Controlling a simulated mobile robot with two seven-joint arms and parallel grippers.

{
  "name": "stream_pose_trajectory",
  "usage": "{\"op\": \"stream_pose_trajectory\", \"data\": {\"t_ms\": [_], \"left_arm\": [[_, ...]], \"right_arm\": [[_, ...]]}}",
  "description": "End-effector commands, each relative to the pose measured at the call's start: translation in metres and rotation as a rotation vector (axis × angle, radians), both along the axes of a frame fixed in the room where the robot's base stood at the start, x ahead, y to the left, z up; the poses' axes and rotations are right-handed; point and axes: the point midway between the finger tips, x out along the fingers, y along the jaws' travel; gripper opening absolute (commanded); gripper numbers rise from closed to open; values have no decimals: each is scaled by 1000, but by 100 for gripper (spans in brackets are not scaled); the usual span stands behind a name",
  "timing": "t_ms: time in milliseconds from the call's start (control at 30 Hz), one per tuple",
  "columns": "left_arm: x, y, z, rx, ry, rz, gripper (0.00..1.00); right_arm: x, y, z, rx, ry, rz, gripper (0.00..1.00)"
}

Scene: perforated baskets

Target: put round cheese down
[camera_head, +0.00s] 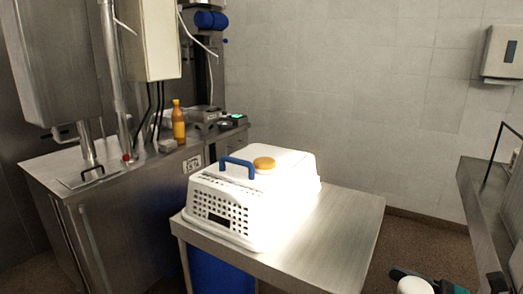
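The round cheese (264,163) is an orange-yellow disc. It lies flat on top of a white perforated basket or carrier (228,208), just right of its blue handle (237,166). Nothing is touching the cheese from above. Neither gripper's fingers show in the head view. A white and black rounded part at the bottom right edge may belong to my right arm, but it is cut off and I cannot be sure.
The white carrier stands on a steel table (345,228), bare along its right side. A blue bin (218,272) is under it. A steel counter on the left bears an orange bottle (179,122) and a scale-like device. Another steel counter (490,205) is at right.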

Motion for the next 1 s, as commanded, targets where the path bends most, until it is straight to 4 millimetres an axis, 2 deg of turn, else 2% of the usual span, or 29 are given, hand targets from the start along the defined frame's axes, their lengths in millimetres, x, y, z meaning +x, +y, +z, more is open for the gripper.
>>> {"op": "stream_pose_trajectory", "data": {"t_ms": [100,567,767,1000], "left_arm": [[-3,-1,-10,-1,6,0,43],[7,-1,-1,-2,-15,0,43],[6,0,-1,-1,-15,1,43],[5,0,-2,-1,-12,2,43]], "right_arm": [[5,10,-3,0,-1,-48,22],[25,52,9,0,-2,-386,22],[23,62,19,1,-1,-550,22],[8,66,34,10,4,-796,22]]}}
